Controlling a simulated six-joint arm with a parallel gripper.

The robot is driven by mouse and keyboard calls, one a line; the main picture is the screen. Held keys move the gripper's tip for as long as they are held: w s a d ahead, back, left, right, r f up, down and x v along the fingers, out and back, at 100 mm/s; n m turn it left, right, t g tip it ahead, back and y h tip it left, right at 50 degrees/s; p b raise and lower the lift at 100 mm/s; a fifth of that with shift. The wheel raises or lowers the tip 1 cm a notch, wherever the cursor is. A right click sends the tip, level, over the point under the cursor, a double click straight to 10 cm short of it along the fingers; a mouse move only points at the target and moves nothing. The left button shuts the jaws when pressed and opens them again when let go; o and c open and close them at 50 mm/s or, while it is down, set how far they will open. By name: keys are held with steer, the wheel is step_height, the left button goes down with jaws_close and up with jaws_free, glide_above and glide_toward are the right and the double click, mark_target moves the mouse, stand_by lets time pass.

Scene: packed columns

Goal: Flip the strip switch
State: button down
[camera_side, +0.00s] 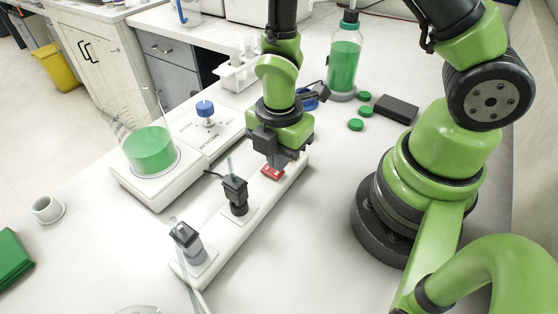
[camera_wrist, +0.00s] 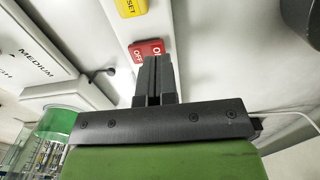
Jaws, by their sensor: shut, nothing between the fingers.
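The strip switch (camera_side: 272,172) is a red rocker near the far end of a white power strip (camera_side: 222,243). In the wrist view the red switch (camera_wrist: 148,49) shows white lettering, "OFF" on its left part and a partly covered "ON" on its right. My gripper (camera_side: 280,163) is shut and empty, pointing down at the switch in the side view. In the wrist view my fingertips (camera_wrist: 157,60) overlap the switch's lower edge and hide part of it. I cannot tell whether they touch it.
Two black plugs (camera_side: 235,190) (camera_side: 186,236) stand in the strip nearer the camera. A stirrer (camera_side: 145,187) with a flask of green liquid (camera_side: 149,150) stands to the left. A green bottle (camera_side: 344,62), green caps (camera_side: 356,125) and a black box (camera_side: 397,109) lie behind, to the right. A yellow reset button (camera_wrist: 131,7) shows beyond the switch.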

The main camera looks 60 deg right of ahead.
steer(key=shift+f, duration=0.85)
steer(key=shift+f, duration=0.15)
steer(key=shift+w, duration=0.1)
steer(key=shift+w+r, duration=0.35)
steer(key=shift+w, duration=0.3)
step_height(320, 180, up, 14)
stand_by(0.4)
